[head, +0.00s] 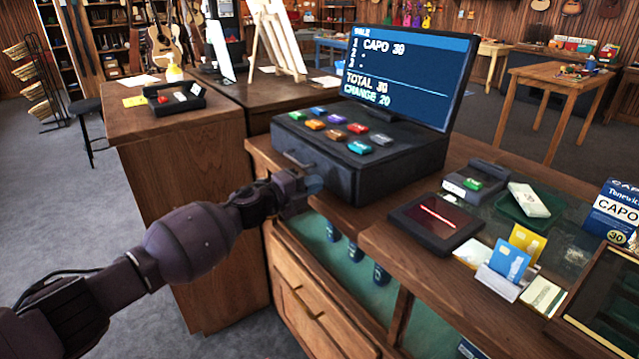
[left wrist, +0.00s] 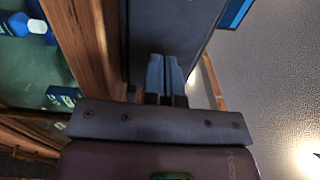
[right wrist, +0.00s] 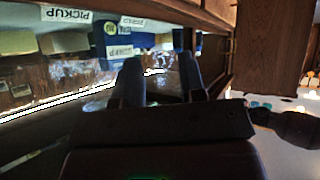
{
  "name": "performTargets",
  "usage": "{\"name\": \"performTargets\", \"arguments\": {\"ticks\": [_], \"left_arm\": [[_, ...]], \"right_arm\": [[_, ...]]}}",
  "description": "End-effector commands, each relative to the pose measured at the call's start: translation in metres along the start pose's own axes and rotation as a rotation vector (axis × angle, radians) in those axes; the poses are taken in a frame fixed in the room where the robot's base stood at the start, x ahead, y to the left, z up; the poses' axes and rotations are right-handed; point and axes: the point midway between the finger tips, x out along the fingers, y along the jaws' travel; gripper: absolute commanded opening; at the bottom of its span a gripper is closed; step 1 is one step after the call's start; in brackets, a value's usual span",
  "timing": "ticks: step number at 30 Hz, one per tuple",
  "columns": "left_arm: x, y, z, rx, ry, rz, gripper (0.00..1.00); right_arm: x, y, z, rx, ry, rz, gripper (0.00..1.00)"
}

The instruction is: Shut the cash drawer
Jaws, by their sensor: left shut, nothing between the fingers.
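The cash drawer (head: 298,164) is in the front of the dark register base, with a bar handle on its face. Its front looks about flush with the base; no open tray shows. My left gripper (head: 314,184) is shut and empty at the right part of the drawer front, close to it; whether it touches I cannot tell. In the left wrist view the closed fingers (left wrist: 164,76) point at the dark register body (left wrist: 165,30). My right gripper (right wrist: 160,82) shows only in the right wrist view, its fingers apart with nothing between them.
The register screen (head: 405,80) stands on the base behind colored keys. Right of it on the counter are a dark pad with a red line (head: 437,220), a card holder (head: 503,280) and a card reader (head: 476,181). A wooden side counter (head: 190,150) stands left.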

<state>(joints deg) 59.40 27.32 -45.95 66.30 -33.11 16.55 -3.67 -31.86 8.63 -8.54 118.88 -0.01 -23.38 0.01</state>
Motion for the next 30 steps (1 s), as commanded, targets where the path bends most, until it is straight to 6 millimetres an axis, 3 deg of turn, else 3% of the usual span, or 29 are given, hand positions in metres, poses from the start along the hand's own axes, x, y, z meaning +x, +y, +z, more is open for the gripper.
{"name": "performTargets", "arguments": {"ticks": [9,15,26,30], "left_arm": [[-0.062,-0.002,0.003,0.003,-0.001,0.002,0.0],[-0.091,0.001,0.003,0.0,0.0,0.003,0.0],[-0.106,0.0,0.011,-0.033,-0.06,-0.001,0.0],[-0.101,-0.027,0.011,-0.107,-0.128,-0.061,0.0]], "right_arm": [[-0.011,0.0,-0.004,0.013,0.002,0.006,0.38],[-0.01,0.001,-0.002,0.013,-0.004,0.008,0.38],[-0.01,0.003,-0.005,0.006,0.001,0.007,0.38],[-0.011,0.004,-0.005,0.003,0.002,0.007,0.38]]}}
